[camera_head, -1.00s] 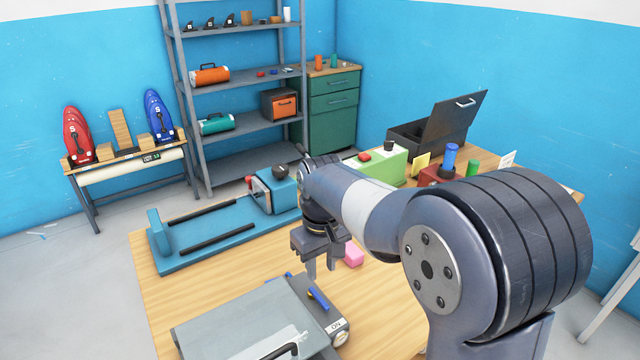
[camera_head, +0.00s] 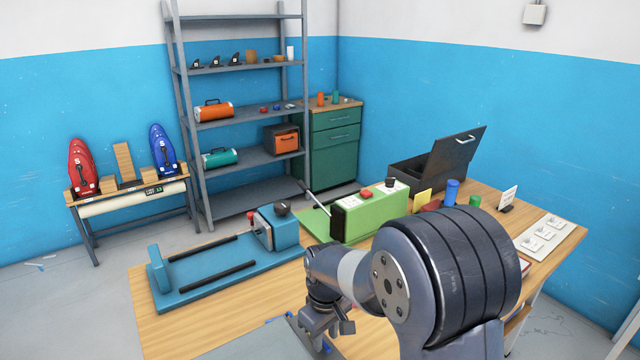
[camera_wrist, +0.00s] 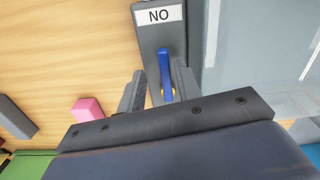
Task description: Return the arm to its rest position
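My arm is bent low over the wooden table (camera_head: 160,325) in the head view. My gripper (camera_head: 330,334) hangs near the table's front edge, partly cut off by the frame. In the wrist view my gripper (camera_wrist: 158,88) has its two fingers apart with nothing seen held between them. A blue lever (camera_wrist: 165,72) on a grey panel (camera_wrist: 151,38) with a white label shows beyond the fingers. I cannot tell how far the fingertips are from it.
A blue press-like bench (camera_head: 215,270) and a green machine (camera_head: 365,218) stand on the table. An open black case (camera_head: 430,172) is at the back right. A pink block (camera_wrist: 88,109) lies left of the fingers in the wrist view. Shelves (camera_head: 240,118) stand behind.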

